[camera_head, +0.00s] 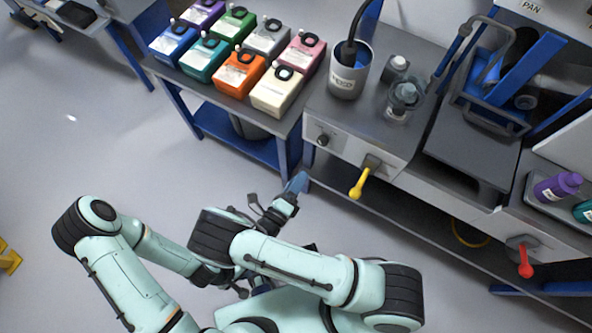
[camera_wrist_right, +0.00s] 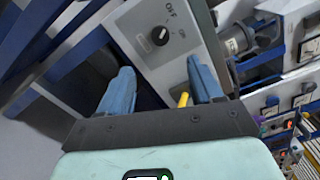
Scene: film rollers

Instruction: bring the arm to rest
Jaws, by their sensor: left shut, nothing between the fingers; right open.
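My right gripper (camera_head: 296,184) reaches toward the workbench in the head view, its blue fingertips near the bench's left front leg. In the right wrist view its two blue fingers (camera_wrist_right: 157,78) are spread apart with nothing between them. The yellow lever (camera_head: 358,185) on the bench front is apart from it, to the right. My left gripper (camera_head: 258,287) is low in the head view, shut and empty, and mostly hidden behind my right arm.
The bench front carries a black knob (camera_head: 323,140), also in the right wrist view (camera_wrist_right: 159,36), and a red lever (camera_head: 525,262). Several coloured bottles, one of them orange (camera_head: 238,78), stand on the left table. A grey bucket (camera_head: 349,74) stands on the bench.

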